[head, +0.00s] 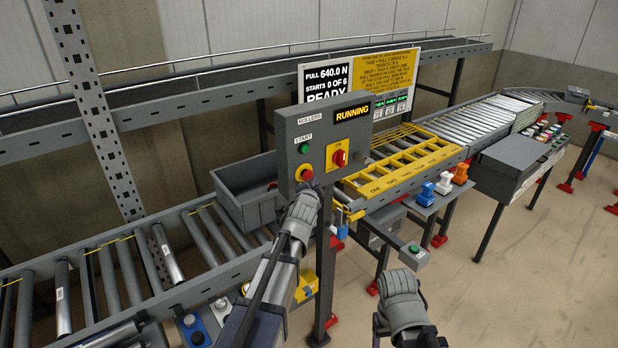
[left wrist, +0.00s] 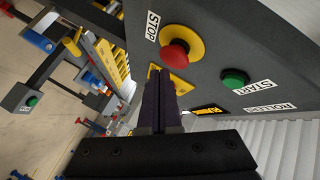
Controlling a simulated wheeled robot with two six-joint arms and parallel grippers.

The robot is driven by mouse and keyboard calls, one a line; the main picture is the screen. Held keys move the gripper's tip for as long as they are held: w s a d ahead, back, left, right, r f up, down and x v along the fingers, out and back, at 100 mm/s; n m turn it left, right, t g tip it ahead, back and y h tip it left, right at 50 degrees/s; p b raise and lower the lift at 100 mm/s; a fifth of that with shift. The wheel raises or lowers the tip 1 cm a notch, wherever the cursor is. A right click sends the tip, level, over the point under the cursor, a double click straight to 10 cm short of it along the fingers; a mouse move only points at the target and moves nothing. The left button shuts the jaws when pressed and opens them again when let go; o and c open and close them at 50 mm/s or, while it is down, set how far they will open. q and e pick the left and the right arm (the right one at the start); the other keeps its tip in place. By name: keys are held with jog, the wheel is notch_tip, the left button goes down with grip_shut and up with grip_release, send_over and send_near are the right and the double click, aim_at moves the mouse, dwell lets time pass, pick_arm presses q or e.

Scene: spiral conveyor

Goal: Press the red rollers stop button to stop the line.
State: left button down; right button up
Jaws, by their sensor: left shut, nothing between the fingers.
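The red mushroom stop button (head: 305,173) sits on a yellow base at the lower left of the grey rollers control box (head: 322,130). In the left wrist view the red stop button (left wrist: 179,56) shows beside the STOP label, with the green start button (left wrist: 234,79) to its right. My left gripper (head: 303,204) is shut and empty, just below the stop button in the head view. In the left wrist view its closed fingers (left wrist: 160,90) point toward the box near the button, and I cannot tell any contact. My right gripper (head: 400,290) is low at the right, its fingers unclear.
A yellow plate with a red switch (head: 340,158) and a lit RUNNING sign (head: 352,113) are on the same box. A post holds the box up. Open floor lies at the right.

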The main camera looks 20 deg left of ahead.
pick_arm(q)
jog(key=shift+w+a, duration=0.2)
jog(key=shift+a, duration=0.1)
jog(key=shift+w+a, duration=0.35)
jog(key=shift+a, duration=0.05)
dwell(0.9)
jog(key=shift+s, duration=0.1)
jog(key=shift+s+d, duration=0.5)
jog(key=shift+d, duration=0.25)
jog(key=shift+s+d, duration=0.8)
jog(key=shift+d, duration=0.2)
jog(key=shift+s+d, duration=0.75)
jog(key=shift+d, duration=0.25)
